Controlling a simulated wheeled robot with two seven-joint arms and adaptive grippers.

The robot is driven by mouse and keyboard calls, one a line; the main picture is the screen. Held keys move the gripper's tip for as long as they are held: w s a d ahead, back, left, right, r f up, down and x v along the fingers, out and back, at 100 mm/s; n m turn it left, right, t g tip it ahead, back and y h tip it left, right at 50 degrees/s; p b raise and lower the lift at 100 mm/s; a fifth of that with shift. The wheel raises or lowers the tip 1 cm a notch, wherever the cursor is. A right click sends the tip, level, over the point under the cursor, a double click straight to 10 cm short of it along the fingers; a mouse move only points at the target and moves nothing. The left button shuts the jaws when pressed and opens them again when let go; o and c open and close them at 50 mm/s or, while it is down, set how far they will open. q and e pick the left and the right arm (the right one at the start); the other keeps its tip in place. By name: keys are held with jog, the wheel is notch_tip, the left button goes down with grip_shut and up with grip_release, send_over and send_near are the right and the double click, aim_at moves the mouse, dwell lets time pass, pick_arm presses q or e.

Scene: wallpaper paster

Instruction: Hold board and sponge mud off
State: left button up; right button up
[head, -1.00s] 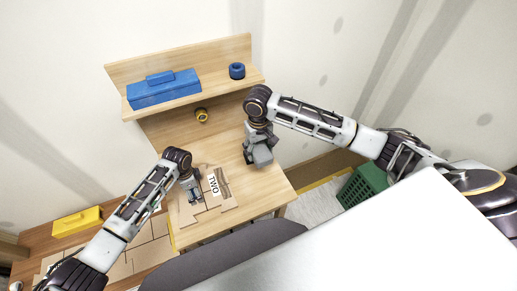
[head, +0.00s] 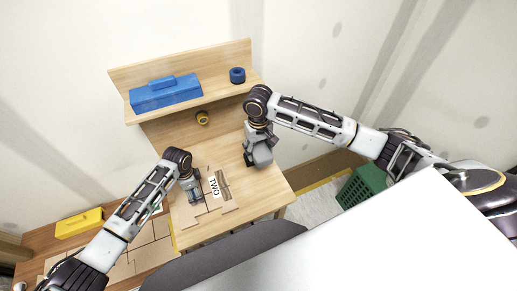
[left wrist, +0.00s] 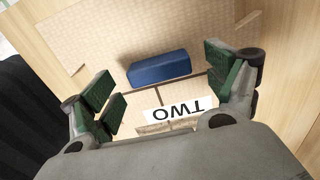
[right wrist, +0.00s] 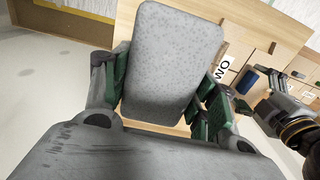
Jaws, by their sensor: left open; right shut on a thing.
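The tan board (head: 222,206) with a white "TWO" label (head: 213,187) lies on the wooden table. A brown mud streak (head: 223,182) runs beside the label. A blue block (left wrist: 160,68) sits on the board in the left wrist view. My left gripper (head: 192,196) is open over the board's left part, with the block a little beyond its fingertips in its wrist view. I cannot tell whether it touches the block. My right gripper (head: 252,158) is shut on a grey speckled sponge (right wrist: 172,60), above the table to the right of the board and apart from it.
A raised shelf at the back carries a blue toolbox (head: 166,92) and a blue tape roll (head: 237,75). A yellow tape roll (head: 202,118) is below it. A yellow box (head: 79,222) stands on the left side table. A green crate (head: 360,188) stands at the right.

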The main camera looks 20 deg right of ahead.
pick_arm(q)
jog(key=shift+f, duration=0.25)
dwell(0.3)
jog(key=shift+f+b, duration=0.4)
jog(key=shift+f, duration=0.1)
jog(key=shift+f, duration=0.15)
jog(key=c, duration=1.4)
jog(key=shift+c, duration=0.2)
